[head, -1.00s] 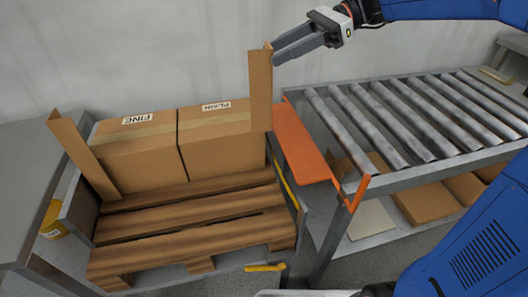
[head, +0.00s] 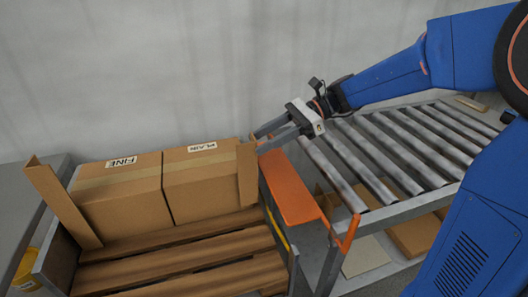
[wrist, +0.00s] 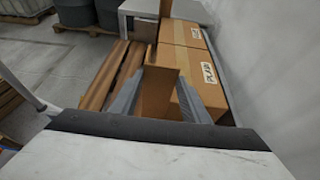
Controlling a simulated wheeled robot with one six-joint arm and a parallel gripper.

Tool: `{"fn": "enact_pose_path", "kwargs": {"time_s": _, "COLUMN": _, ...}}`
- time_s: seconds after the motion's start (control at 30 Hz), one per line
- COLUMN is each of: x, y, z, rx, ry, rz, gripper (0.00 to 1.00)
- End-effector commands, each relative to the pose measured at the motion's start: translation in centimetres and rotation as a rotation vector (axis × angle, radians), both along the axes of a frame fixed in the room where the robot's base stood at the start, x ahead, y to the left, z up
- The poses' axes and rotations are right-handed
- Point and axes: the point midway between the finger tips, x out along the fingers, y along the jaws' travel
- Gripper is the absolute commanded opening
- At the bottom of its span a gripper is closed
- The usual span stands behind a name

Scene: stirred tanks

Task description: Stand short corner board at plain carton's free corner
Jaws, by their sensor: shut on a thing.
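The short corner board (head: 247,175) is brown and upright at the right front corner of the plain carton (head: 200,186). My gripper (head: 260,142) is shut on its upper part, reaching in from the right. In the wrist view the board (wrist: 157,92) stands between the two fingers, close beside the plain carton (wrist: 205,80). I cannot tell whether the board touches the carton, and its foot's contact with the pallet (head: 190,262) is unclear.
The fine carton (head: 120,192) stands left of the plain one, with another corner board (head: 62,205) leaning at its left front corner. An orange plate (head: 292,190) and a roller conveyor (head: 385,150) are to the right. A wall is close behind.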

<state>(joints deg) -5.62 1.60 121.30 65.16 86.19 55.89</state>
Motion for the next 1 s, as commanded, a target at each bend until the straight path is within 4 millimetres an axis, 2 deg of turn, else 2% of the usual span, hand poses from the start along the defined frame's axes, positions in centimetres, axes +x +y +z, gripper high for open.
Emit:
{"fn": "enact_pose_path", "kwargs": {"time_s": 0.17, "x": 0.0, "y": 0.0, "z": -1.1, "rx": 0.001, "ry": 0.002, "rz": 0.001, "gripper": 0.04}}
{"fn": "enact_pose_path", "kwargs": {"time_s": 0.4, "x": 0.0, "y": 0.0, "z": -3.9, "rx": 0.0, "ry": 0.001, "rz": 0.0, "gripper": 0.04}}
{"fn": "enact_pose_path", "kwargs": {"time_s": 0.77, "x": 0.0, "y": 0.0, "z": -4.2, "rx": 0.0, "ry": 0.0, "rz": 0.0, "gripper": 0.04}}
{"fn": "enact_pose_path", "kwargs": {"time_s": 0.8, "x": 0.0, "y": 0.0, "z": -4.1, "rx": 0.0, "ry": -0.001, "rz": 0.0, "gripper": 0.52}}
{"fn": "enact_pose_path", "kwargs": {"time_s": 0.83, "x": 0.0, "y": 0.0, "z": -4.1, "rx": 0.0, "ry": -0.001, "rz": 0.0, "gripper": 0.59}}
{"fn": "enact_pose_path", "kwargs": {"time_s": 0.87, "x": 0.0, "y": 0.0, "z": -4.1, "rx": 0.0, "ry": -0.001, "rz": 0.0, "gripper": 0.61}}
{"fn": "enact_pose_path", "kwargs": {"time_s": 1.0, "x": 0.0, "y": 0.0, "z": -4.1, "rx": 0.0, "ry": -0.001, "rz": 0.0, "gripper": 0.61}}
